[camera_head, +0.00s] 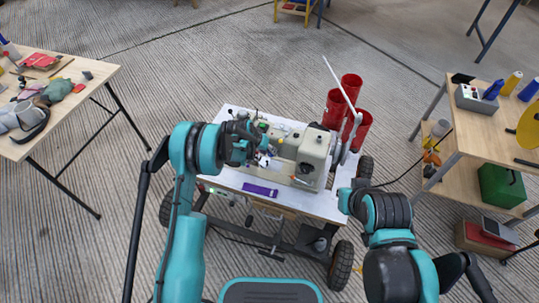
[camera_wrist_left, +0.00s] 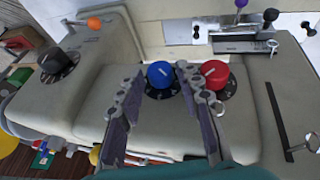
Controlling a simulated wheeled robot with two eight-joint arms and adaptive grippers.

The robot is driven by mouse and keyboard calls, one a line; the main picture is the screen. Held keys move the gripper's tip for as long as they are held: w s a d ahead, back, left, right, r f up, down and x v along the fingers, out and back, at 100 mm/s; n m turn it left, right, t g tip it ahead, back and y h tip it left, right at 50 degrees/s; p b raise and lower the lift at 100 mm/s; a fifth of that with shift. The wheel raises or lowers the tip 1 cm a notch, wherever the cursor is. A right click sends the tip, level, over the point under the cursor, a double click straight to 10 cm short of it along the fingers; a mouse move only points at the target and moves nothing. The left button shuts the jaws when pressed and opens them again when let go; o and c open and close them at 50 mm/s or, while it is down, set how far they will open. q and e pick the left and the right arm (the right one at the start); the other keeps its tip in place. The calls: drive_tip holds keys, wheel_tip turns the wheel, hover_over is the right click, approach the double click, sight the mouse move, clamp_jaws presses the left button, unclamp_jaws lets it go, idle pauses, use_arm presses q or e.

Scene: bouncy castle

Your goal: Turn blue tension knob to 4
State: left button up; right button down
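The blue tension knob (camera_wrist_left: 160,74) sits on the beige face of the sewing machine (camera_head: 309,150), with a pale pointer line on its top and a dark dial ring around it. The dial's numbers are too small to read. My left gripper (camera_wrist_left: 156,74) is open, with one finger on each side of the blue knob. A gap shows on the left side; whether the right finger touches the knob I cannot tell. In the head view my left gripper (camera_head: 245,142) is at the machine's left end. My right arm shows at the right, but its gripper fingers do not.
A red knob (camera_wrist_left: 215,74) sits close to the right of the blue knob, beside the right finger. A black knob (camera_wrist_left: 52,61) is farther left. Red thread cones (camera_head: 351,88) stand behind the machine. A purple item (camera_head: 260,190) lies on the white tabletop (camera_head: 318,207).

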use_arm(q)
drive_tip(key=shift+w+d+f, duration=0.15)
drive_tip(key=shift+d+f, duration=0.05)
drive_tip(key=shift+f, duration=0.35)
drive_tip(key=shift+c, duration=0.3)
clamp_jaws()
drive_tip(key=shift+d+y, duration=0.1)
drive_tip(key=shift+y, duration=0.2)
drive_tip(key=shift+d+m+t+y, duration=0.15)
drive_tip(key=shift+m+t+y, duration=0.15)
drive_tip(key=shift+y, duration=0.65)
drive_tip(key=shift+d+m+t+y, duration=0.15)
drive_tip(key=shift+t+y, duration=0.3)
drive_tip(key=shift+y, duration=0.55)
drive_tip(key=shift+d+m+t+y, duration=0.15)
drive_tip(key=shift+m+t+y, duration=0.15)
drive_tip(key=shift+y, duration=0.65)
drive_tip(key=shift+s, duration=0.2)
